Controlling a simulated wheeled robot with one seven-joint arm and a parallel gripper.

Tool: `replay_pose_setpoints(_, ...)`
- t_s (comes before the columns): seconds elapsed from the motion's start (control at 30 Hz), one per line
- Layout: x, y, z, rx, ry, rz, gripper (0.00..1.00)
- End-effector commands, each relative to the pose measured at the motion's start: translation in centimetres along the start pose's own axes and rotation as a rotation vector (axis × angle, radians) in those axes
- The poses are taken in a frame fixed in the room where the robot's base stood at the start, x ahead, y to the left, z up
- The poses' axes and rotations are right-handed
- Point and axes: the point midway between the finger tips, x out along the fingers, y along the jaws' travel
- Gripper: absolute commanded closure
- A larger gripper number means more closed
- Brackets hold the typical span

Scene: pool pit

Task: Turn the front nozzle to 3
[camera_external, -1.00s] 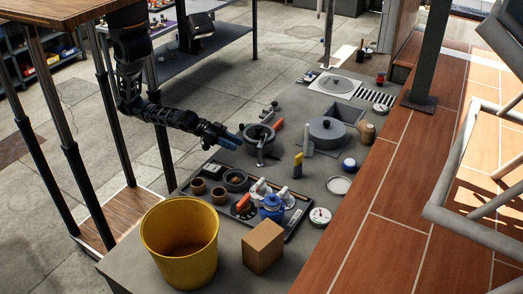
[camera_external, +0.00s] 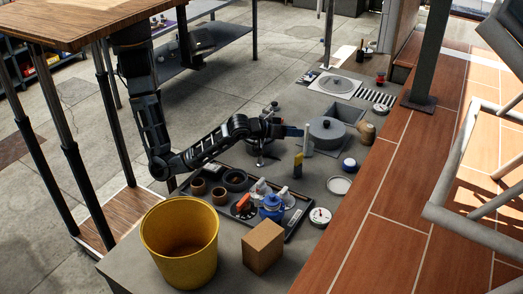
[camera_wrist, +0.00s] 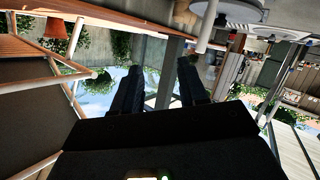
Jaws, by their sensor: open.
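My gripper (camera_external: 300,131) is over the grey deck in the external view, reaching right, with a blue finger showing. In the wrist view my gripper (camera_wrist: 158,88) has its two dark fingers wide apart with nothing between them. A dark round fitting with levers (camera_external: 261,157) is under and behind my wrist, mostly hidden. I cannot tell for sure that it is the front nozzle, and no number 3 is readable. A grey round lidded fitting (camera_external: 327,134) is just right of my gripper. A light upright post (camera_external: 308,143) stands close by the fingertips; contact is unclear.
A yellow-and-black upright piece (camera_external: 298,164) stands below my gripper. A dark tray (camera_external: 291,231) holds cups and bottles. A yellow bucket (camera_external: 181,243), a cardboard box (camera_external: 263,246) and a white round gauge (camera_external: 320,216) are in front. A wooden tabletop (camera_external: 60,18) overhangs at upper left.

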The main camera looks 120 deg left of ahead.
Motion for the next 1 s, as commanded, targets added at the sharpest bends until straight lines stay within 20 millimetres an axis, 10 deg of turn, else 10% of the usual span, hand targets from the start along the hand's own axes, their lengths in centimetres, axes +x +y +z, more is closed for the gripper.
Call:
replay_pose_setpoints(0.27,-2.0,1.4,3.8,-0.132,-0.201,-0.271,0.57)
replay_pose_setpoints(0.63,-10.5,4.2,10.7,-0.177,-0.567,-0.583,0.57)
replay_pose_setpoints(1.0,-14.9,5.2,12.7,-0.146,-0.710,-0.690,0.57)
